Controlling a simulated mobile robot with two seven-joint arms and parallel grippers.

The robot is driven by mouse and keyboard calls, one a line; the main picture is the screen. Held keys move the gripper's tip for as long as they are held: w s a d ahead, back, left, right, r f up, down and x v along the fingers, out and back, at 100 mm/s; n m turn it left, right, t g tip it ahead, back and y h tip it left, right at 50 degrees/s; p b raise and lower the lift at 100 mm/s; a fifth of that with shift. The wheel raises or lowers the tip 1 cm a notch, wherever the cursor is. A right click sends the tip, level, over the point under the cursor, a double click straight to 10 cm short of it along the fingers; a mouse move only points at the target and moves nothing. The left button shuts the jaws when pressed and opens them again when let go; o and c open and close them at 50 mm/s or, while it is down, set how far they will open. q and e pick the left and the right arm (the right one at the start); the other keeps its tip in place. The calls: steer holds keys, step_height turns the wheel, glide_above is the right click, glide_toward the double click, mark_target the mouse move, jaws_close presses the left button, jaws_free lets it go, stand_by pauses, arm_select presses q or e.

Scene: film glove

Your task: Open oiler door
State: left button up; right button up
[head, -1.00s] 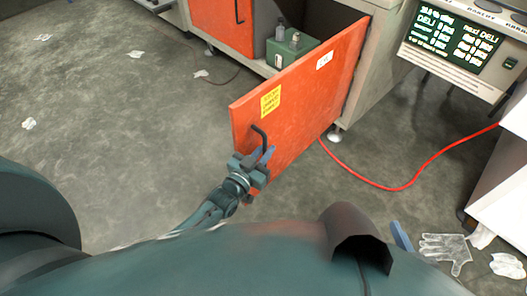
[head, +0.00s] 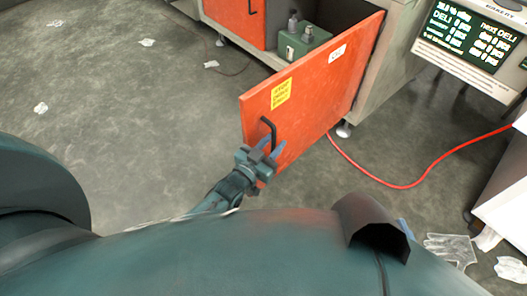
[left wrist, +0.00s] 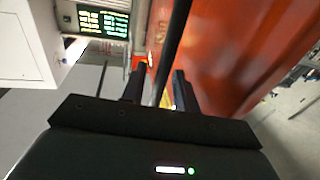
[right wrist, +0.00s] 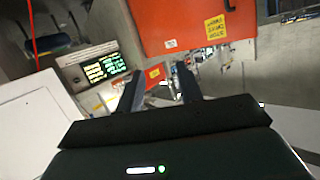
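The orange oiler door (head: 312,95) stands swung wide open from its cabinet, with a yellow label (head: 281,94) and a black bar handle (head: 268,132) near its free edge. My left gripper (head: 270,149) is at the handle's lower end, fingers apart. In the left wrist view the dark handle bar (left wrist: 176,40) runs between the two separated fingers (left wrist: 157,88), with gaps showing; contact cannot be told. My right gripper (right wrist: 159,92) is open and empty, with the orange door (right wrist: 190,18) beyond it in the right wrist view.
A green oiler box (head: 306,42) with grey bottles sits inside the open cabinet. A red hose (head: 400,186) lies on the floor at right, by a white cabinet (head: 500,185) and crumpled clear gloves (head: 452,248). A display unit (head: 470,38) stands upper right. The floor at left is mostly clear.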

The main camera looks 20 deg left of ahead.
arm_select(q)
steer(key=p+v, duration=0.1)
steer(key=v, duration=1.1)
steer(key=shift+s+p, duration=0.35)
steer(key=shift+s, duration=0.05)
arm_select(e)
steer(key=shift+w+a+f+g, duration=0.2)
steer(key=shift+a+f+g, duration=0.15)
steer(key=shift+f+g, duration=0.05)
arm_select(q)
steer(key=shift+a+r, duration=0.1)
